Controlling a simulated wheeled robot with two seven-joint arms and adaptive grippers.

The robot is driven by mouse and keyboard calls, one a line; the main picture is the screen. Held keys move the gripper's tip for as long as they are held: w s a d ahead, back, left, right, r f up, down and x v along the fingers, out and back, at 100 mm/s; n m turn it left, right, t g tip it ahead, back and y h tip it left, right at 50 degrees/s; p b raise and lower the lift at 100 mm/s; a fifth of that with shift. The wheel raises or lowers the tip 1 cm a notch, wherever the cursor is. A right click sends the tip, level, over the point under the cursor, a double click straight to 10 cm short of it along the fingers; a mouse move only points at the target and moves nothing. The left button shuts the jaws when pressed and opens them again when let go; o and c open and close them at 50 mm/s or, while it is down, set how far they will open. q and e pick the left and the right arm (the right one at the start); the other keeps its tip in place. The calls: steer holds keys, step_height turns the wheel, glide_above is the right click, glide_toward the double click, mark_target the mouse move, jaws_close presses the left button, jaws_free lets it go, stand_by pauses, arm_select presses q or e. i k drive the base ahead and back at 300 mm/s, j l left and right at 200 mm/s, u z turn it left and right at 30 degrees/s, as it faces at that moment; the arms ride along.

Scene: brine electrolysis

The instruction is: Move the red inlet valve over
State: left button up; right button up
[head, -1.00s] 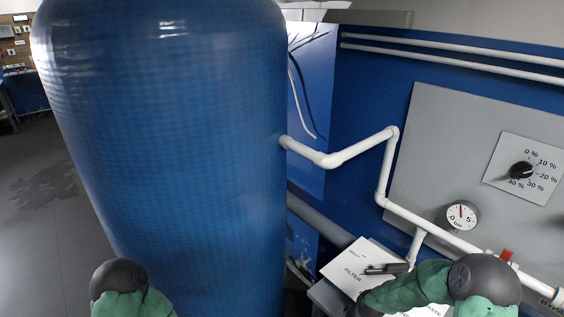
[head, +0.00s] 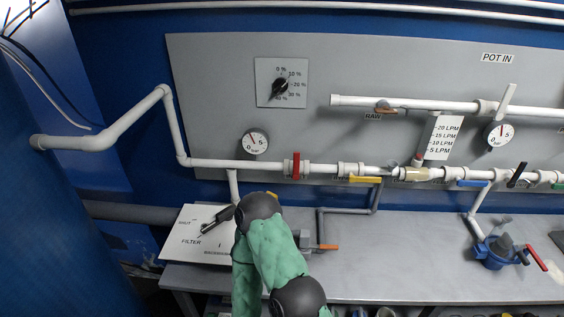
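The red valve handle (head: 296,166) sits on the long white pipe (head: 226,163) on the grey panel, just right of the lower left gauge. The handle stands upright, across the pipe. A green arm of mine with dark joints rises from the bottom, below and left of the red handle and apart from it in the picture. I cannot make out either of my grippers.
A pressure gauge (head: 255,143) and a percent dial (head: 281,84) are on the panel (head: 215,60). A yellow handle (head: 366,180) is right of the red one. A filter board (head: 182,238) with a black lever lies on the grey bench (head: 400,270). A blue pump (head: 492,254) stands at right.

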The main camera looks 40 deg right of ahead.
mark_target(296, 154)
steer(key=l+z, duration=0.1)
steer(key=z, duration=1.45)
